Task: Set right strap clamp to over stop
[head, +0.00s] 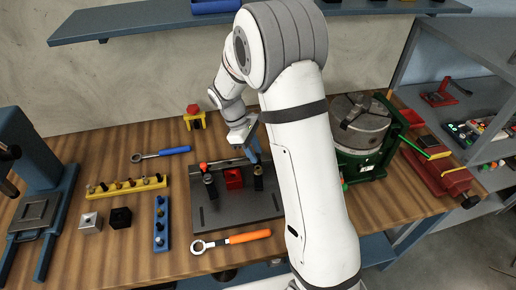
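A dark grey fixture plate (213,217) lies on the wooden bench, left of my arm. A red block (234,179) sits at its middle. A clamp with dark posts and a red-tipped part (208,181) stands left of the block. The right strap clamp (258,178) stands right of the block, close to my arm. My gripper (254,154) points down just above and behind the right clamp. Its fingers are small and partly hidden by my arm, so I cannot tell if they are open or touch the clamp. The strap's exact position is unclear.
An orange-handled wrench (250,237) lies in front of the plate, a blue-handled one (174,151) behind left. A yellow rack (127,187), a blue rack (161,224) and a blue press (40,185) are left. A chuck on a green stand (360,125) is right. A shelf (140,22) hangs above.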

